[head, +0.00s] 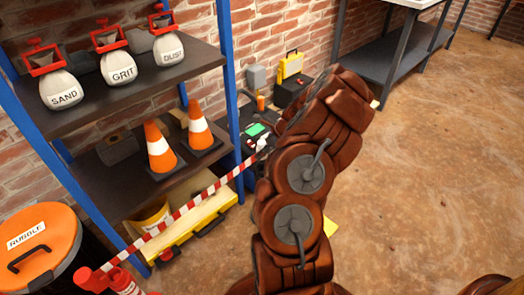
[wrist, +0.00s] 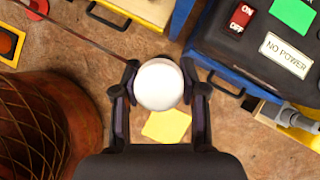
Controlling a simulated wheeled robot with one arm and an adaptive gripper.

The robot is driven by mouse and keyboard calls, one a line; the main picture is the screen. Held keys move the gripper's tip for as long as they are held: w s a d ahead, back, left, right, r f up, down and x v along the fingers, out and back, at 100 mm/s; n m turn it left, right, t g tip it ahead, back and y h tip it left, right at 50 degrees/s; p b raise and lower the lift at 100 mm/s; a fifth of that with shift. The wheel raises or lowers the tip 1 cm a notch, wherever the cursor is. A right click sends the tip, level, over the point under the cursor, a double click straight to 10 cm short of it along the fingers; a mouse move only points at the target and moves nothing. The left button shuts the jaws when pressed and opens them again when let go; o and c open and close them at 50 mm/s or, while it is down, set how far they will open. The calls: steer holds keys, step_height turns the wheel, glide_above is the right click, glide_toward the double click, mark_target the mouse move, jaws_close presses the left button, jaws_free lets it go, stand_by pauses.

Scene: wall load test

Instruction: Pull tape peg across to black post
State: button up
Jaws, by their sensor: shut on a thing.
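The tape peg (wrist: 158,86) has a round white top in the wrist view. My gripper (wrist: 160,96) is shut on it, one finger on each side. In the head view the peg (head: 262,143) is a small white shape beside my arm, which hides most of my gripper. The red and white striped tape (head: 185,208) runs taut from a red post (head: 92,279) at lower left up to the peg. In the wrist view the tape (wrist: 88,39) shows as a thin dark line, nearly edge-on. I cannot make out a black post in either view.
A blue-framed shelf (head: 178,72) with sacks and cones stands behind the tape. A dark unit marked NO POWER (wrist: 235,58) is close right of the peg in the wrist view. An orange-lidded rubble drum (head: 42,240) is at left. Floor at right is open.

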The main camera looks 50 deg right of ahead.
mark_target(262, 159)
steer(key=shift+f+b, duration=1.1)
steer(key=shift+f, duration=1.35)
steer(key=shift+f+p, duration=0.1)
steer(key=shift+p, duration=0.6)
steer(key=shift+f+p, duration=0.3)
steer(key=shift+f, duration=0.25)
steer(key=o, duration=1.3)
steer(key=shift+o, duration=0.4)
steer(key=o, duration=0.4)
steer(key=shift+r+p, duration=3.5)
steer(key=shift+p, duration=0.45)
